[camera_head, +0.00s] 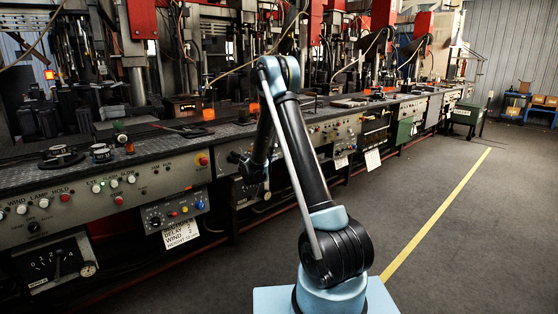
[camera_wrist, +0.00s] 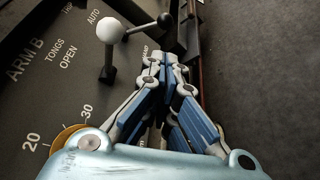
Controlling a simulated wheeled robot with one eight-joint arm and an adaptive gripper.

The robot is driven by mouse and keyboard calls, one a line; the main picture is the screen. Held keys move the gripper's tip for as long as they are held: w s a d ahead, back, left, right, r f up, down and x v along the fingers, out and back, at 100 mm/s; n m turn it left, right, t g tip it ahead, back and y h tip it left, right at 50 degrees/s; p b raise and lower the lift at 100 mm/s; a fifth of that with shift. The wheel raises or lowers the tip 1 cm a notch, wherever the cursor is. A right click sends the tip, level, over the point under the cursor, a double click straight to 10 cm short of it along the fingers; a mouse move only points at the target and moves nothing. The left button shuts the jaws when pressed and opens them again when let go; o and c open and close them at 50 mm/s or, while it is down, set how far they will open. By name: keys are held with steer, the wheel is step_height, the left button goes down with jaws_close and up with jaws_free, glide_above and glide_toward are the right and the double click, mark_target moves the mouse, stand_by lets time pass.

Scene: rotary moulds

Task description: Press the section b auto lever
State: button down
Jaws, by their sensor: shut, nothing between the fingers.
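In the wrist view, a dark panel (camera_wrist: 45,60) carries the words ARM B, TONGS OPEN and AUTO. A lever with a white ball knob (camera_wrist: 110,30) stands out from it near the AUTO mark. A lever with a black ball knob (camera_wrist: 165,20) is just to its right, near the panel's edge. I cannot tell for certain which one is the section b auto lever. My gripper (camera_wrist: 166,60) is shut and empty, its fingertips just below the black knob in the picture; contact is not clear. In the head view my arm largely hides the gripper and this spot.
A yellow-rimmed dial (camera_wrist: 68,140) with numbers 20 and 30 is at the lower left of the wrist view. The long machine bench (camera_head: 190,164) bears several buttons and knobs. Open grey floor (camera_head: 450,240) with a yellow line lies to the right.

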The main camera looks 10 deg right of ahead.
steer(key=x, duration=1)
steer(key=shift+a, duration=0.1)
steer(key=shift+s+d+r, duration=0.3)
steer(key=shift+s+r, duration=0.15)
steer(key=shift+r, duration=0.25)
